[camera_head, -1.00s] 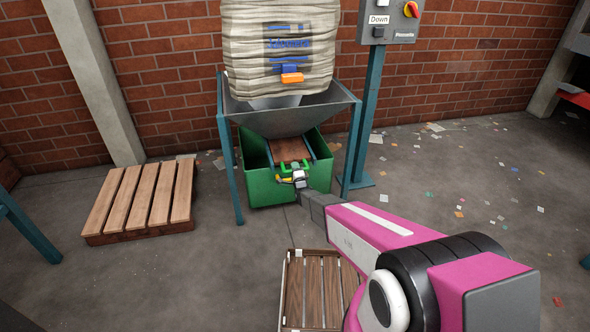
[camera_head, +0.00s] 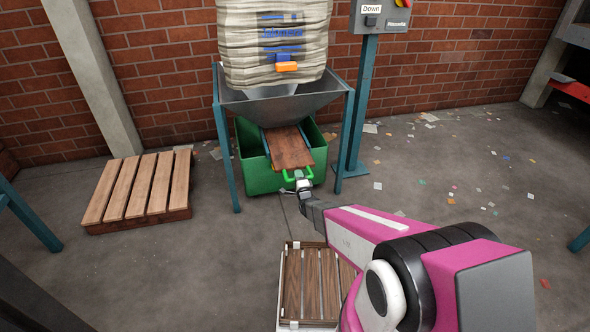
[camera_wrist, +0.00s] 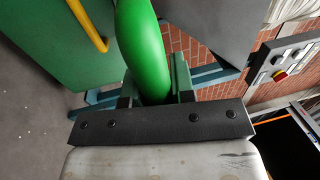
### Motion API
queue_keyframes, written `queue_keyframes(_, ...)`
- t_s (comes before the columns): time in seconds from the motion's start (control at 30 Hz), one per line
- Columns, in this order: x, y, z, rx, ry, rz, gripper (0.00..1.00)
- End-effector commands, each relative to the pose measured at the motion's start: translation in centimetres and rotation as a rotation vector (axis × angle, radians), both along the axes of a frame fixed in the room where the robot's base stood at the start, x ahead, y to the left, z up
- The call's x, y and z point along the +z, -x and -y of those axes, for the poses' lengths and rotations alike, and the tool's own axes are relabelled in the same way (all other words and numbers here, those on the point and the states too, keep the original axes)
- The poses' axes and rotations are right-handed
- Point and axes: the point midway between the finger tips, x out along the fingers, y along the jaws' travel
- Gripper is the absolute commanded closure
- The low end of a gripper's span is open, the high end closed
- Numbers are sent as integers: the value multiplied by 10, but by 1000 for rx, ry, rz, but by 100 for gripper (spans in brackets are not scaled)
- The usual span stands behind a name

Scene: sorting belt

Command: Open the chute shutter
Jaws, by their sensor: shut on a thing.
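The chute shutter (camera_head: 290,150) is a brown board with a green handle (camera_head: 287,177) at its near end. It sticks out from under the grey hopper (camera_head: 285,107), toward me and over the green bin's front edge. My gripper (camera_head: 303,186) is at the handle. In the wrist view the green handle (camera_wrist: 143,45) runs up between the two fingers, and my gripper (camera_wrist: 156,92) is shut on it. The fingertips are partly hidden behind the dark gripper bar. The shutter's far end is hidden under the hopper.
A bulging sack (camera_head: 275,40) hangs over the hopper. The green bin (camera_head: 255,178) stands between the hopper's teal legs. A control box (camera_head: 382,17) is at the right. A pallet (camera_head: 140,190) lies left; a slatted crate (camera_head: 291,290) is nearer me. Floor between is clear.

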Motion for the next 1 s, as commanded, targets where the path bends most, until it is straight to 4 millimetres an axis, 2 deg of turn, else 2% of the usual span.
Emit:
queue_keyframes(0.03,1,9,3,0,1,-2,100)
queue_keyframes(0.1,0,14,4,-1,0,-1,100)
queue_keyframes(0.47,-1,15,5,-1,0,0,100)
queue_keyframes(0.5,-1,15,5,-1,0,0,67)
queue_keyframes(0.57,0,15,5,0,0,0,52)
queue_keyframes(1.0,-1,15,3,-1,0,0,52)
